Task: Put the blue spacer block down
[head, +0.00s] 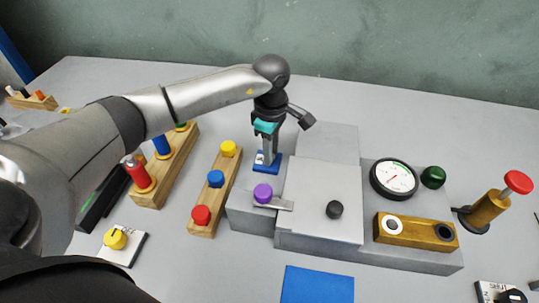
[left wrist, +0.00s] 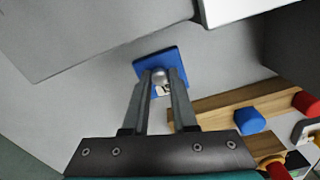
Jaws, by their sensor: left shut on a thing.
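The blue spacer block (head: 274,168) is a flat blue square under my left gripper (head: 267,156) in the head view, just behind the grey press base. In the left wrist view the block (left wrist: 148,62) lies at the fingertips of my left gripper (left wrist: 163,78), which is shut on the pale, rounded grip on its top. Whether its underside touches the grey surface below cannot be told. My right gripper is not in view.
A wooden strip (head: 207,204) with red, blue and yellow knobs stands left of the block. The grey press (head: 318,190), with a purple knob (head: 262,193), stands close in front and right. A flat blue square (head: 318,284) lies at the front. A dial gauge (head: 395,179) is on the right.

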